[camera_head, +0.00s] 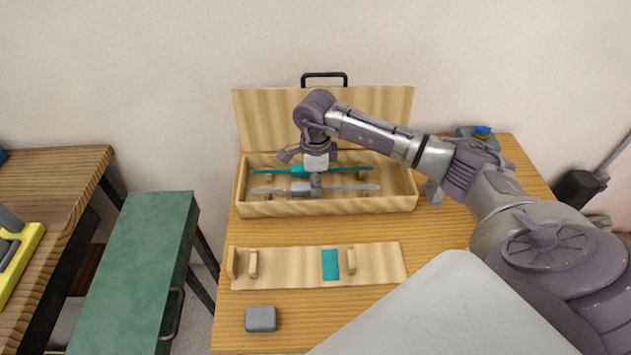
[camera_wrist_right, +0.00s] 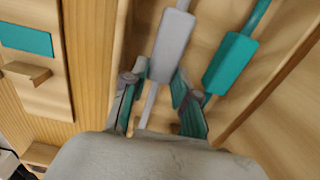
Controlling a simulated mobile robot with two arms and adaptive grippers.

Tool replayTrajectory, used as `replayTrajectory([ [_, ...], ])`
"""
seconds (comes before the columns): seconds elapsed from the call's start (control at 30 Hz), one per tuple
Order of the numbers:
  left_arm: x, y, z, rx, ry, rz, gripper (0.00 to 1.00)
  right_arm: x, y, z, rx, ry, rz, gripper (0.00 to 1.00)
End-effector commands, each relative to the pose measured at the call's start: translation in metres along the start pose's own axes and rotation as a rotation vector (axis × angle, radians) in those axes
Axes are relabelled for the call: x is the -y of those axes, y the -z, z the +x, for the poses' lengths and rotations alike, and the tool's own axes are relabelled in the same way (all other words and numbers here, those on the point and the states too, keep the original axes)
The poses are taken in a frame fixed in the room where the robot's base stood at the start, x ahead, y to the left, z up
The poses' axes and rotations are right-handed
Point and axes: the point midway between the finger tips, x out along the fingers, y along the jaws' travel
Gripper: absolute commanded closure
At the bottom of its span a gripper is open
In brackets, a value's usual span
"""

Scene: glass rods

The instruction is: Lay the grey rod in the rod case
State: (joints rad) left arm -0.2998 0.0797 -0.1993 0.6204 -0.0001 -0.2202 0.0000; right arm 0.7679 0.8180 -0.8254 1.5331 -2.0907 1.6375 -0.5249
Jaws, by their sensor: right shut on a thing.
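The grey rod (camera_head: 345,188) has a thin shaft and a thicker grey block at its middle. It lies lengthwise within the walls of the open wooden rod case (camera_head: 330,208), along the front side. I cannot tell whether it rests on the supports. My right gripper (camera_head: 316,186) points down into the case, shut on the grey rod near its block. In the right wrist view the grey block (camera_wrist_right: 172,45) shows at the fingertips (camera_wrist_right: 160,82). My left gripper is not in view.
A teal rod (camera_head: 340,170) lies parallel behind the grey one in the case. The raised lid (camera_head: 265,120) stands behind. In front are a wooden rack (camera_head: 295,265) with a teal patch and a small grey box (camera_head: 261,319). A green cabinet (camera_head: 135,270) stands left.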

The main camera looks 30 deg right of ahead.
Motion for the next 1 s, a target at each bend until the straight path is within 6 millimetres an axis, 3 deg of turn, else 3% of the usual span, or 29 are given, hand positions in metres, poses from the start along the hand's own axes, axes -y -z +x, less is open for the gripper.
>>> replayTrajectory([
  [0.67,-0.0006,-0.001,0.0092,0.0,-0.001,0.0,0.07,0.0002,-0.0001,0.008,0.0,0.001,0.0,1.0],
  [0.7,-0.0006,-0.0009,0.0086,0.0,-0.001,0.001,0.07,0.0003,-0.0001,0.0074,0.0,0.001,0.0,0.68],
  [0.87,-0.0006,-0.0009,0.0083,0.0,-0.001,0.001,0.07,0.0002,-0.0001,0.0072,0.0,0.001,0.0,0.42],
  [1.0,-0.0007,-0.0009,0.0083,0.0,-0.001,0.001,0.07,0.0,0.0,0.0073,0.0,0.0,0.0,0.42],
])
